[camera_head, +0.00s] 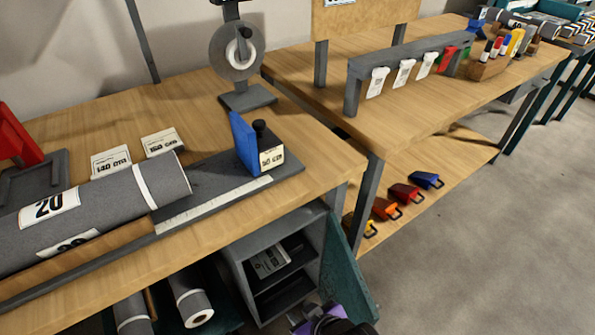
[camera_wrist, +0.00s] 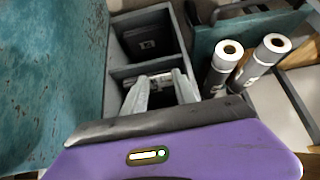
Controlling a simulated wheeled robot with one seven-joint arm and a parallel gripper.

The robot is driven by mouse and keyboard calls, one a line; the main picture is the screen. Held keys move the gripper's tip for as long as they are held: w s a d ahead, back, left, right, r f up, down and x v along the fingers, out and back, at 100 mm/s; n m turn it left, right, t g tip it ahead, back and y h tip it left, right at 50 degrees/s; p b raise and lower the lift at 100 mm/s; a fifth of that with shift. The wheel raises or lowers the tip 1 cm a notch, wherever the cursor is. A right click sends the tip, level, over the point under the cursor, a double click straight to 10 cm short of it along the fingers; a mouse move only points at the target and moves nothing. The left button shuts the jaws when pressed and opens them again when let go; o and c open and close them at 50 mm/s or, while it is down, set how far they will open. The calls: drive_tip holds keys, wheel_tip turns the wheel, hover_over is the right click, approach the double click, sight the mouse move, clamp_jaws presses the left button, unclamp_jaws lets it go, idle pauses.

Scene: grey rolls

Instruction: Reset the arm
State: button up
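My gripper (camera_wrist: 162,80) shows in the wrist view with its two pale fingers apart and nothing seen between them. The fingers point toward the open grey cabinet (camera_wrist: 117,60), near the divider between its compartments. In the head view, the purple part of my arm (camera_head: 322,318) shows at the bottom edge, in front of the cabinet (camera_head: 233,262) and beside its open teal door (camera_head: 348,275). The fingertips are not clear in the head view. Whether they touch the cabinet, I cannot tell.
The teal door (camera_wrist: 50,80) stands close at the left in the wrist view. The wooden workbench (camera_head: 215,105) with a large grey roll (camera_head: 110,205) is above the cabinet. Open floor (camera_head: 480,230) lies to the right.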

drive_tip(key=w+r+t+y, duration=0.1)
drive_tip(key=w+r+t, duration=0.25)
drive_tip(key=r, duration=0.35)
drive_tip(key=s+d+r+m+t, duration=0.2)
drive_tip(key=s+d+r+t, duration=0.1)
drive_tip(key=s+d+r, duration=0.15)
drive_tip(key=s+d+r+m+t+h, duration=0.1)
drive_tip(key=s+d+r+m+h, duration=0.15)
drive_tip(key=s+d, duration=0.4)
drive_tip(key=s+d+r+m+h, duration=0.1)
drive_tip(key=s+d+r, duration=0.25)
drive_tip(key=s, duration=0.65)
drive_tip(key=s+d+r+m+t+h, duration=0.15)
drive_tip(key=s+d+r, duration=0.25)
drive_tip(key=s, duration=0.5)
wheel_tip(320, 180, up, 15)
drive_tip(key=p, duration=1.4)
drive_tip(key=shift+w+d+p, duration=0.2)
drive_tip(key=shift+w+p, duration=0.1)
drive_tip(key=shift+p, duration=0.05)
drive_tip(key=shift+a, duration=0.1)
